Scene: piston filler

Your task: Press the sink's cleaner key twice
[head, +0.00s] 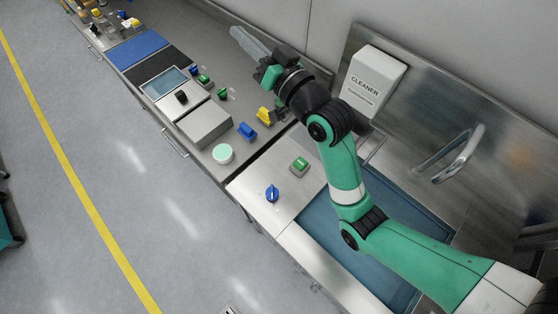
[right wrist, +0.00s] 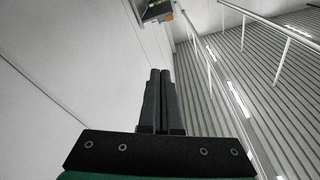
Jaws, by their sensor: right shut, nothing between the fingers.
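A white box marked CLEANER (head: 373,82) is fixed to the steel wall panel behind the sink (head: 335,243). A green key on a grey base (head: 300,165) sits on the steel top left of the basin, with a blue knob (head: 272,194) near it. No label on either is readable. My right gripper (head: 240,38) is shut and empty, left of the cleaner box and well away from the green key. It points toward the upper left in the head view. Its closed fingers (right wrist: 160,73) show in the right wrist view. My left gripper is not in view.
A bench left of the sink carries a grey box (head: 204,124), a blue part (head: 247,131), a yellow part (head: 264,115) and a round pale green item (head: 222,153). A curved tap (head: 460,155) stands right of my right arm, which crosses over the basin.

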